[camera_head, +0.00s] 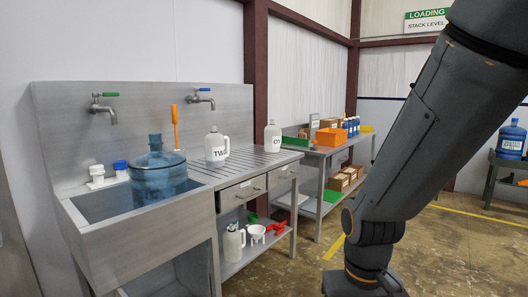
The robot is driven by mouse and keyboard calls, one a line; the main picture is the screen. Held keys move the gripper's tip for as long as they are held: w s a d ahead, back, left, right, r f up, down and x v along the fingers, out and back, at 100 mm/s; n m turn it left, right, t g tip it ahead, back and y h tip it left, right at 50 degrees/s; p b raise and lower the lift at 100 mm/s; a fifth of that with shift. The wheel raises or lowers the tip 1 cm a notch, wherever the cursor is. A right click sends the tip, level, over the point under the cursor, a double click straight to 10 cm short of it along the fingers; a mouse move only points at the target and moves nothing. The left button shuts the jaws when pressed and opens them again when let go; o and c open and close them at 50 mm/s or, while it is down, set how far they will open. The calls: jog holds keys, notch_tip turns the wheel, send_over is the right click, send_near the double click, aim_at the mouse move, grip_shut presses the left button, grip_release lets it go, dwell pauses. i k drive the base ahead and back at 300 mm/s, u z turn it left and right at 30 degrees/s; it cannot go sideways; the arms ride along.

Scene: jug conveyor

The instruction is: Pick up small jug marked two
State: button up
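The small white jug marked "TW…" (215,151) stands upright on the ribbed steel drainboard, right of the sink. It has a side handle on its right and a cap on top. A second white jug marked "O…" (272,138) stands further right on the same drainboard, its label partly cut off by the curve. My arm fills the right side of the view, well apart from both jugs. My gripper is not in view.
The sink (88,222) holds a large blue water bottle (157,175). Two taps and an orange brush (175,125) are behind. A white jug (233,244) sits on the lower shelf. A table with an orange bin (331,137) stands further back. Floor shows between table and arm.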

aim_at(214, 144)
jog(key=z, duration=0.55)
jog(key=i, duration=1)
jog(key=z, duration=0.3)
jog(key=i, duration=1.5)
jog(key=u, duration=0.8)
jog(key=i, duration=0.85)
jog(key=u, duration=1.3)
jog(key=i, duration=0.45)
jog(key=u, duration=0.35)
